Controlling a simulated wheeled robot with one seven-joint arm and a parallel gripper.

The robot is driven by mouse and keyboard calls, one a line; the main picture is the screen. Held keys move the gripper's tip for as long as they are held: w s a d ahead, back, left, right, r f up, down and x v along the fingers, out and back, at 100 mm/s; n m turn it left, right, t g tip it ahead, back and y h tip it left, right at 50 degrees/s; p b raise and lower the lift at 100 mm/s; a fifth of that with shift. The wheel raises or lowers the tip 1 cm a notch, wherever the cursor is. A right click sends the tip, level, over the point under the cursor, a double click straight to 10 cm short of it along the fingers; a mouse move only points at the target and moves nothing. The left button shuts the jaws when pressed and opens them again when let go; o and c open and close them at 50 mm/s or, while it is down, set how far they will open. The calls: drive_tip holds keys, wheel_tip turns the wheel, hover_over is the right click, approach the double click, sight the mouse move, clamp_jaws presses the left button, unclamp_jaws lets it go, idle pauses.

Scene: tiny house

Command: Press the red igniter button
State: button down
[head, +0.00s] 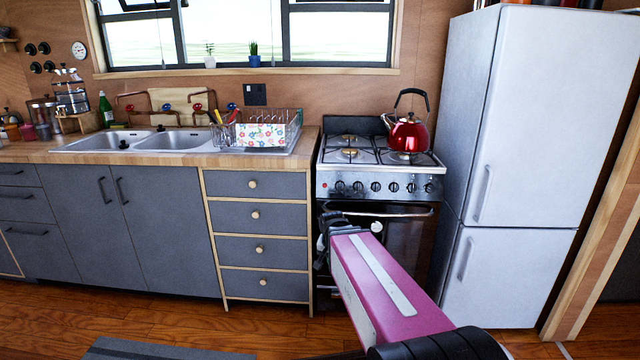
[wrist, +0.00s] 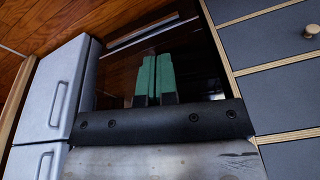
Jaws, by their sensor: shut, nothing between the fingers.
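The stove (head: 335,208) has a front panel with a row of several dark knobs (head: 375,187). My gripper (head: 324,238) is in front of the left part of the oven door, below the knob panel and apart from the knobs. In the wrist view its two green finger pads (wrist: 154,78) lie close together, shut and empty, against a dark glossy surface.
A red kettle (head: 408,134) stands on the right rear of the hob. A white fridge (head: 530,120) stands close on the right, and grey drawers (head: 285,218) are on the left. The oven handle (head: 400,212) runs across the door. Wooden floor is open at the left.

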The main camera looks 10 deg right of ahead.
sight(324, 186)
drive_tip(key=w+r+m+t, duration=0.3)
drive_tip(key=w+r+m, duration=0.4)
drive_tip(key=r, duration=0.5)
drive_tip(key=w+r+m+t+h, duration=0.1)
drive_tip(key=w+r+m+t, duration=0.2)
drive_tip(key=w+r+m, duration=0.5)
wheel_tip(324, 186, up, 5)
drive_tip(key=shift+w+a+f+t, duration=0.15)
drive_tip(key=shift+w+a+t, duration=0.2)
drive_tip(key=shift+w, duration=0.35)
drive_tip(key=x, duration=0.8)
drive_tip(key=r+x, duration=0.1)
drive_tip(key=x, duration=0.3)
drive_tip(key=shift+w+d+f, duration=0.2)
drive_tip(key=shift+w+d, duration=0.15)
drive_tip(key=shift+w, duration=0.2)
drive_tip(key=shift+w+d+f, duration=0.15)
drive_tip(key=shift+w+f, duration=0.1)
drive_tip(key=shift+w, duration=0.35)
